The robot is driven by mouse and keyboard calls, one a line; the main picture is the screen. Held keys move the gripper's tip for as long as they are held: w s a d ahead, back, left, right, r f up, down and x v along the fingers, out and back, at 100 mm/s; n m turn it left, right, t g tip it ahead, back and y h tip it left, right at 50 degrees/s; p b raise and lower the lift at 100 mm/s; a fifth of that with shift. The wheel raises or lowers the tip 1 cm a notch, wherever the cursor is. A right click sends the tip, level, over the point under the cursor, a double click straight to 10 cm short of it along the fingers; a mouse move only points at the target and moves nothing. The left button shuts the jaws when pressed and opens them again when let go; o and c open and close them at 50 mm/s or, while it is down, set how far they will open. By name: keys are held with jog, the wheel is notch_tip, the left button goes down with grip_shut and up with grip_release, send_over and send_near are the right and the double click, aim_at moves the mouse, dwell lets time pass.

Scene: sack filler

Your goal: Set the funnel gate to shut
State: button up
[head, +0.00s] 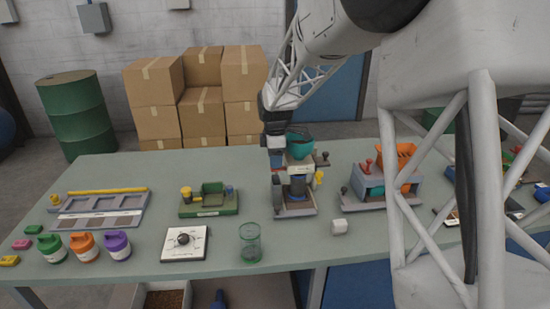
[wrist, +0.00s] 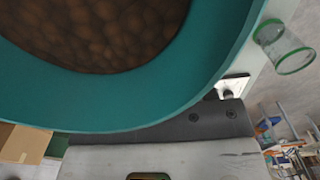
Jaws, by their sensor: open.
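The sack filler (head: 295,207) stands near the middle of the table, with a grey base and a dark blue sack or cup (head: 298,186) in its frame. Its teal funnel (head: 300,146) sits on top; the wrist view shows the teal rim (wrist: 120,118) close up, with brown granules (wrist: 100,32) inside. My gripper (head: 277,160) is open, just left of and partly before the funnel. It hides part of the filler.
A green fixture (head: 208,208) stands left of the filler, and a grey machine with an orange hopper (head: 405,158) stands right.

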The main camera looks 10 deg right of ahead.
jog(key=shift+r, duration=0.1)
jog(key=shift+r, duration=3.75)
jog(key=shift+s, duration=0.1)
jog(key=shift+s+d+r, duration=0.1)
jog(key=shift+s+r, duration=0.05)
jog(key=s+d+r+m, duration=0.2)
jog(key=s+m, duration=0.1)
jog(key=s, duration=0.5)
jog(key=s+d+r+m+t, duration=0.1)
jog(key=s+d+r+m, duration=0.15)
jog(key=s, duration=0.55)
jog(key=s+d+r+m, duration=0.1)
jog(key=s+m, duration=0.3)
jog(key=s, duration=0.4)
jog(key=s+d+f+m, duration=0.1)
jog(key=s+m, duration=0.3)
jog(key=s, duration=0.6)
jog(key=s+d+f+m+t, duration=0.1)
jog(key=s+d+f+m, duration=0.1)
jog(key=s, duration=0.8)
jog(key=f+m, duration=0.1)
jog(key=m, duration=0.1)
jog(key=shift+s+f+m+t, duration=0.3)
jog(key=shift+s+f+m, duration=0.05)
jog(key=shift+s, duration=0.05)
